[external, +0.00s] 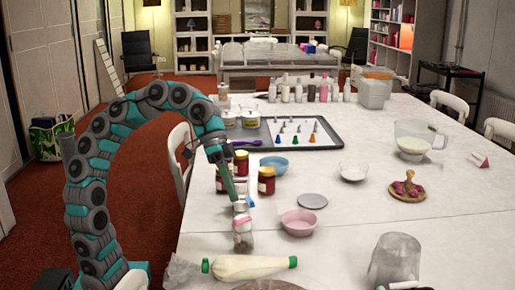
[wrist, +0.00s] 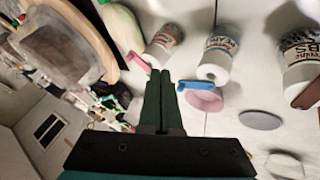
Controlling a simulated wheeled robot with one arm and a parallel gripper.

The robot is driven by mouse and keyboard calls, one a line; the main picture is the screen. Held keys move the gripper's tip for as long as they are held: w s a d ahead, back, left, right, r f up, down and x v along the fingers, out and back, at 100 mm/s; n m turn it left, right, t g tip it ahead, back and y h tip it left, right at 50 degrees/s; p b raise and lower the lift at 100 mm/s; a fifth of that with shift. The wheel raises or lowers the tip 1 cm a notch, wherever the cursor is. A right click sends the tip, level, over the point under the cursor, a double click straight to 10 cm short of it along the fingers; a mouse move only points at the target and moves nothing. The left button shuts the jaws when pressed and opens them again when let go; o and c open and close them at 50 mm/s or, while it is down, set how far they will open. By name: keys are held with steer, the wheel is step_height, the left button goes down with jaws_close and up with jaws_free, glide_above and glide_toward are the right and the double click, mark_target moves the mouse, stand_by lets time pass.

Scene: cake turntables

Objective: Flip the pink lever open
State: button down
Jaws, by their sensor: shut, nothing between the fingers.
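The pink lever (wrist: 139,61) shows in the wrist view as a small bar at the mouth of a labelled jar (wrist: 166,42). My gripper (wrist: 160,75) has its two dark green fingers together, with the tips just right of and below the lever, close to the jar's mouth. I cannot tell whether they touch the lever. In the external view, my gripper (external: 239,199) points down over a small jar (external: 243,240) near the table's front left.
A second jar (wrist: 221,52) with a blue lever (wrist: 194,86) stands close to the right of my fingers. A pink bowl (external: 298,223), a grey disc (external: 312,201) and a squeeze bottle (external: 248,267) are nearby.

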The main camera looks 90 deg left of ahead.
mark_target(237, 221)
steer(key=d, duration=0.1)
steer(key=d+f, duration=0.1)
steer(key=d, duration=0.1)
steer(key=shift+w+d+f, duration=0.1)
steer(key=shift+d+f, duration=0.1)
steer(key=shift+d+p, duration=0.35)
steer(key=shift+d, duration=0.4)
